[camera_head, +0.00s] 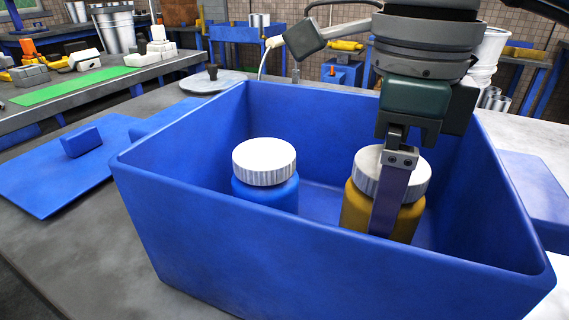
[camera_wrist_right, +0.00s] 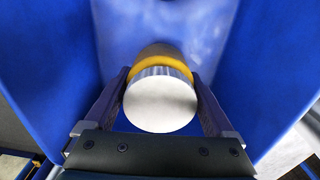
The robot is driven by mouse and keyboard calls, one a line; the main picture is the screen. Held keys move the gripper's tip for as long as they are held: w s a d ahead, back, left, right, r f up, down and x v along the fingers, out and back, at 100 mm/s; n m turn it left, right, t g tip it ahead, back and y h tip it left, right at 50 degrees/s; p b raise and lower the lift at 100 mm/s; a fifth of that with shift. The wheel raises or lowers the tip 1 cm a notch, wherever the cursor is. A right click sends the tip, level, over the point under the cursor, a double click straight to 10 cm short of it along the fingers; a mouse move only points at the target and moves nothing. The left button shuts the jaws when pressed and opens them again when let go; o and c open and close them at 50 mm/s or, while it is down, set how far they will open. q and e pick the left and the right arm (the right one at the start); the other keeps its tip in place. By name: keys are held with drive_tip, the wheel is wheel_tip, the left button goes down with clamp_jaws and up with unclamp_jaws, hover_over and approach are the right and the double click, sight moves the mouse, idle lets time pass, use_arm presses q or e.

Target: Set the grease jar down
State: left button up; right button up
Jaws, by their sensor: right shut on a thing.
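A yellow jar (camera_head: 357,205) with a ribbed white-grey lid stands upright in the right part of a deep blue bin (camera_head: 205,235). My right gripper (camera_head: 388,200) reaches down from above and is shut on this jar. The right wrist view shows one finger on each side of the jar's lid (camera_wrist_right: 160,104) and its yellow body (camera_wrist_right: 160,52). I cannot tell whether the jar's base touches the bin floor; the front wall hides it. A blue jar (camera_head: 266,192) with a white ribbed lid stands to its left, apart from it. My left gripper is not in view.
The bin's high walls surround both jars and my fingers. Bin floor (camera_head: 320,203) shows between the jars. A blue panel (camera_head: 50,180) with a small block lies left of the bin. A round grey plate (camera_head: 222,82) with a knob is behind it.

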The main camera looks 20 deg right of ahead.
wheel_tip(320, 180, down, 4)
drive_tip(key=shift+r, duration=0.25)
drive_tip(key=shift+f+b, duration=0.1)
drive_tip(key=shift+b, duration=0.25)
drive_tip(key=shift+f, duration=0.15)
drive_tip(key=o, duration=1.3)
